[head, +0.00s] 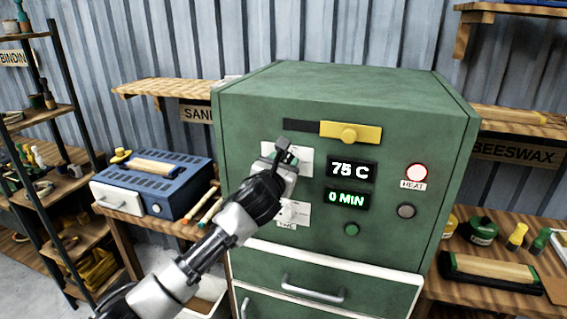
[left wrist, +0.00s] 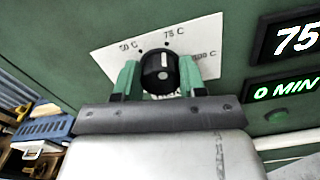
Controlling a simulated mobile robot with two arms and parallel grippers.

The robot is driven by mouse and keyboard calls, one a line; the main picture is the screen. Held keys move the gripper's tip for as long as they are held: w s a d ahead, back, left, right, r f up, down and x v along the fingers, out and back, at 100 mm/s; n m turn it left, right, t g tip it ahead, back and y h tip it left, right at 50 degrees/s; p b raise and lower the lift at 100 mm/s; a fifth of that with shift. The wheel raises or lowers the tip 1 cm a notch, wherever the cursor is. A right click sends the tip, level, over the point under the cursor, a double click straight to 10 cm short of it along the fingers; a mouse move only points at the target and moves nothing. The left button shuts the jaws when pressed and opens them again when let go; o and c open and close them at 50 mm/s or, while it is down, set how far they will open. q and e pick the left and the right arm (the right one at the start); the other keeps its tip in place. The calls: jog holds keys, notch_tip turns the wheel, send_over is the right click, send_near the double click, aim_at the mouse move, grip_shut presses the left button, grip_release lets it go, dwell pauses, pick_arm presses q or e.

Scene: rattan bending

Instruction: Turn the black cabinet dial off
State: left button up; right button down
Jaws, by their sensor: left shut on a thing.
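The green cabinet (head: 390,110) stands in front of me in the head view. Its black dial (left wrist: 160,72) sits on a white plate (left wrist: 105,60) marked 50 C, 75 C and a third, partly hidden mark, best seen in the left wrist view. My left gripper (head: 284,158) reaches in from the left and covers most of the dial in the head view. In the left wrist view its green fingertips (left wrist: 158,80) are on both sides of the dial, shut on it. The upper display (head: 350,170) reads 75 C and the lower one (head: 348,198) reads 0 MIN. My right gripper is not in view.
A yellow latch (head: 350,132) sits above the displays. A second white plate (head: 292,213) is below my gripper. A blue box (head: 160,180) stands left.

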pick_arm(q)
jog(key=n, duration=0.7)
jog(key=n+p, duration=0.1)
jog(key=n, duration=1.5)
jog(key=shift+w+a+f, duration=0.1)
jog(key=shift+a+f, duration=0.2)
jog(key=shift+f, duration=0.05)
jog(key=shift+n, duration=0.3)
jog(key=o, duration=0.9)
jog(key=shift+o, duration=0.2)
jog(key=b+v, duration=0.2)
jog(key=v, duration=0.8)
jog(key=shift+s+a+b, duration=0.15)
jog(key=shift+s+b, duration=0.15)
jog(key=shift+s, duration=0.1)
